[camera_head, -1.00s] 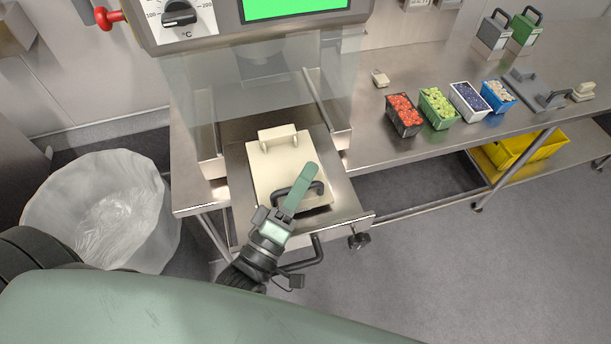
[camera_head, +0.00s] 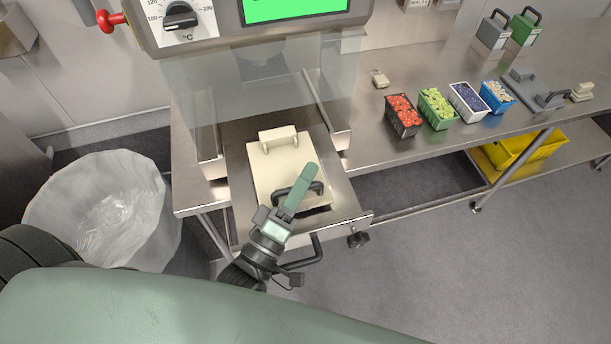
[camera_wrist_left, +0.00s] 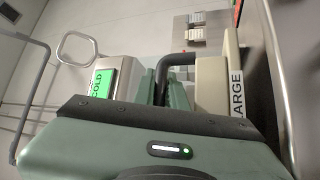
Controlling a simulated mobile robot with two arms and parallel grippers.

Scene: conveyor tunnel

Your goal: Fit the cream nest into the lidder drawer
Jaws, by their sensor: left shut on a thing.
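The cream nest (camera_head: 268,172) is a flat cream plate with a cream grip at its far end and a black handle (camera_head: 313,188) near its front. It lies over the opening of the pulled-out steel lidder drawer (camera_head: 345,204); I cannot tell whether it is fully seated. A dark gap shows by its front edge. My left gripper (camera_head: 300,187) is shut on the black handle and hides part of the plate. In the left wrist view the nest's side (camera_wrist_left: 212,85) stands beside the handle (camera_wrist_left: 176,61). My right gripper is not in view.
The lidder (camera_head: 225,25) with clear guards stands behind the drawer. A bench (camera_head: 375,155) to the right holds punnets of fruit (camera_head: 438,108) and a grey nest (camera_head: 532,88). A lined bin (camera_head: 105,210) stands at left. A yellow crate (camera_head: 520,150) sits on the lower shelf.

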